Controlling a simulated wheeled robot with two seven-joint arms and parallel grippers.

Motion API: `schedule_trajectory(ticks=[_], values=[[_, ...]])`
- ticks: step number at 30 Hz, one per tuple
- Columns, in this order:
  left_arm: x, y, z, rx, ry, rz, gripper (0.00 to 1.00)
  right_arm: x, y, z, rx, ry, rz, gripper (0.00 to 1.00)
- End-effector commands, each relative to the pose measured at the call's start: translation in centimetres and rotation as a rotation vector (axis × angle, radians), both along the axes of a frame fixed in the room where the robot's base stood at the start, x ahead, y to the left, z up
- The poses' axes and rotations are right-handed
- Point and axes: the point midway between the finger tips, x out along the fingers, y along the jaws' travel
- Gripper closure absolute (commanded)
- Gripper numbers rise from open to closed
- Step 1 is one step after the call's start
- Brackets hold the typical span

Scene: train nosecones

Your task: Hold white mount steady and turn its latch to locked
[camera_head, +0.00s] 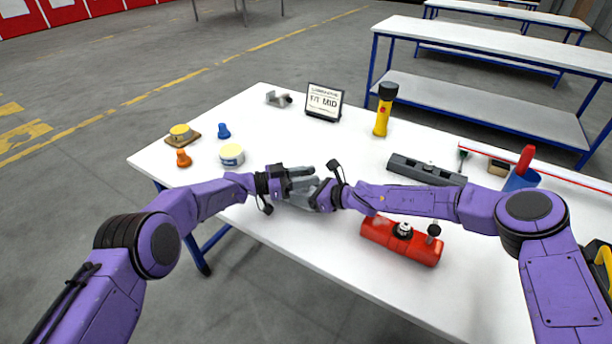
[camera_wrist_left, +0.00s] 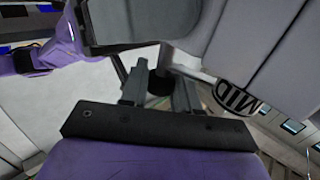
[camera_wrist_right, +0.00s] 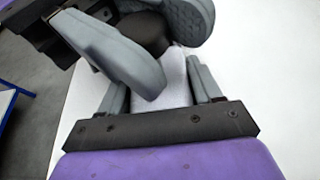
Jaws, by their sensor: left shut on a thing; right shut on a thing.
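My two grippers meet over the table's near half. My left gripper (camera_head: 282,180) is shut; in its wrist view the fingers (camera_wrist_left: 160,92) close around a small dark round part (camera_wrist_left: 158,80), which looks like the latch. My right gripper (camera_head: 318,194) is shut on a pale body between its fingers (camera_wrist_right: 172,100), which looks like the white mount (camera_wrist_right: 175,72). In the head view the grippers hide most of the mount. I cannot tell the latch's angle.
A white-and-yellow tub (camera_head: 231,158), a dark grey bar (camera_head: 428,171), a yellow flashlight (camera_head: 382,118) and a sign (camera_head: 324,101) stand around.

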Motion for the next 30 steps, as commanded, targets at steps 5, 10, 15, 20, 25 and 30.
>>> schedule_trajectory(ticks=[5,10,15,20,25,30], values=[[0.12,-0.13,0.54,-0.011,-0.005,0.055,1.0,-0.1,0.0,-0.18,-0.001,0.004,0.0,0.72],[0.07,-0.07,0.57,-0.008,-0.006,0.204,1.0,-0.14,0.01,-0.27,-0.002,0.004,0.001,0.72],[0.09,-0.09,0.53,-0.008,-0.009,0.344,1.0,-0.17,0.01,-0.36,-0.003,0.006,0.001,0.72],[0.1,-0.07,0.52,-0.006,-0.009,0.398,1.0,-0.19,-0.01,-0.42,-0.004,0.006,0.001,0.72],[0.13,-0.07,0.55,-0.008,-0.009,0.402,1.0,-0.19,-0.03,-0.46,-0.004,0.008,0.001,0.72],[0.16,-0.09,0.61,-0.009,-0.009,0.401,0.53,-0.19,-0.05,-0.5,-0.005,0.009,-0.001,0.72]])
